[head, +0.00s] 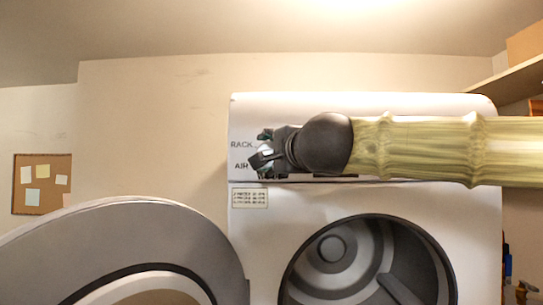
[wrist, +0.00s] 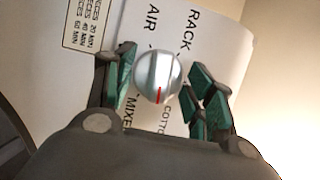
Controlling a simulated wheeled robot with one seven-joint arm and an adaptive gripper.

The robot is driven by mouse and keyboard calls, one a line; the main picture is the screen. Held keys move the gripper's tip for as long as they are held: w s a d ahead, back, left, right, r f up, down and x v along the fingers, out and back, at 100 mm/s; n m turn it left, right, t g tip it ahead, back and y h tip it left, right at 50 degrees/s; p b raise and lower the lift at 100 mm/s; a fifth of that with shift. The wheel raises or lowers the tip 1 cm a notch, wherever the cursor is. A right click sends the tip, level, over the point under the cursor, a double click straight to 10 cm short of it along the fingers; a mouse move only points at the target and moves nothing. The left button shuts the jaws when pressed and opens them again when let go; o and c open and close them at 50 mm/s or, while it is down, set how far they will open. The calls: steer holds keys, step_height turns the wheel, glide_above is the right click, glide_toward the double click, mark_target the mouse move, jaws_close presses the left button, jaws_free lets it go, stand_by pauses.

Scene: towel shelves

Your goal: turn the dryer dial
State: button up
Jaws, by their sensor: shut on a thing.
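The dryer dial (wrist: 158,72) is a round silver knob with a raised grip bar and a red mark, on the dryer's white front panel. In the wrist view the red mark points down, between the MIXED and COTTON labels; AIR and RACK are printed above the knob. My gripper (wrist: 164,72) is shut on the dial, with a green-padded finger on each side. In the head view my gripper (head: 263,155) is at the left end of the panel, beside the RACK and AIR labels, and mostly hides the dial.
The white dryer (head: 470,205) stands against a beige wall. Its round door (head: 205,235) is swung open to the left and its drum (head: 340,265) shows. A shelf (head: 500,88) is at the upper right. A corkboard (head: 41,184) hangs far left.

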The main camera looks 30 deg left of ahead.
steer(key=shift+f+b, duration=0.2)
steer(key=shift+b, duration=0.35)
steer(key=m+t+b, duration=0.1)
steer(key=m+b, duration=0.3)
steer(key=b, duration=0.3)
steer(key=m+t+b, duration=0.2)
steer(key=m+b, duration=0.2)
steer(key=b, duration=0.4)
steer(key=m+t+b, duration=0.2)
steer(key=m+b, duration=0.3)
steer(key=b, duration=0.3)
steer(key=shift+s+f+y, duration=0.1)
steer(key=shift+y, duration=0.2)
steer(key=shift+m+b, duration=0.4)
steer(key=shift+b, duration=0.2)
steer(key=o, duration=0.9)
